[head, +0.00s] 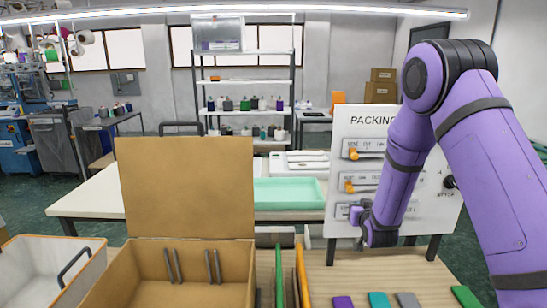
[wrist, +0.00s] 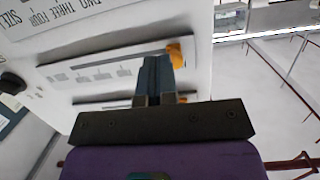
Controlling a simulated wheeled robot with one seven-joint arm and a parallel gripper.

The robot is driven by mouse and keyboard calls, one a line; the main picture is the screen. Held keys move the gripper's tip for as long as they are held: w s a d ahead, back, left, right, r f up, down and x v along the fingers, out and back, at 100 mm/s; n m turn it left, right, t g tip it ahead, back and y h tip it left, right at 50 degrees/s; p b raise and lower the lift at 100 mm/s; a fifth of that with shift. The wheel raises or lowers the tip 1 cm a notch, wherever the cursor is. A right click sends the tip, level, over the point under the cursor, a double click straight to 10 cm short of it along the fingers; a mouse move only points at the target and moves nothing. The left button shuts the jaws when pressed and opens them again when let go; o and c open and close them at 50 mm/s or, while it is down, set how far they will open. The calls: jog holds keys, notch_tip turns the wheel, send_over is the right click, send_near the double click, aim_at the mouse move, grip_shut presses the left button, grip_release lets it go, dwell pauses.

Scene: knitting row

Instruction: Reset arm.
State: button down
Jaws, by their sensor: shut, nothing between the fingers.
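My purple arm reaches in from the right in the head view, and my gripper (wrist: 154,62) hangs in front of the white PACKING board (head: 419,205). The fingers are shut and empty in the wrist view. The board carries slotted rows with orange knobs; the upper knob (head: 353,154) and middle knob (head: 349,187) sit at the left ends of their slots. In the wrist view an orange knob (wrist: 175,55) shows just beyond the fingertips; I cannot tell whether they touch it. My arm hides part of the board and the lower row.
An open cardboard box (head: 188,188) with dark strips inside stands at the front left, beside a white bin (head: 93,262). Coloured pieces lie along the table's front, including a purple one (head: 343,302). A mint tray (head: 287,194) sits on the white table behind.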

jog(key=s+d+r+g, duration=0.1)
jog(key=s+r+g, duration=0.2)
jog(key=s+r, duration=0.55)
jog(key=s+r+g, duration=0.2)
jog(key=s+r, duration=0.4)
jog(key=r, duration=0.6)
jog(key=s+r+g, duration=0.2)
jog(key=s+r, duration=0.1)
jog(key=s, duration=1.2)
jog(key=s+r+g, duration=0.3)
jog(key=s, duration=1.2)
jog(key=shift+s+d+n+g+y, duration=0.25)
jog(key=shift+d+n+g+y, duration=0.05)
jog(key=shift+d+n, duration=0.15)
jog(key=shift+a, duration=0.1)
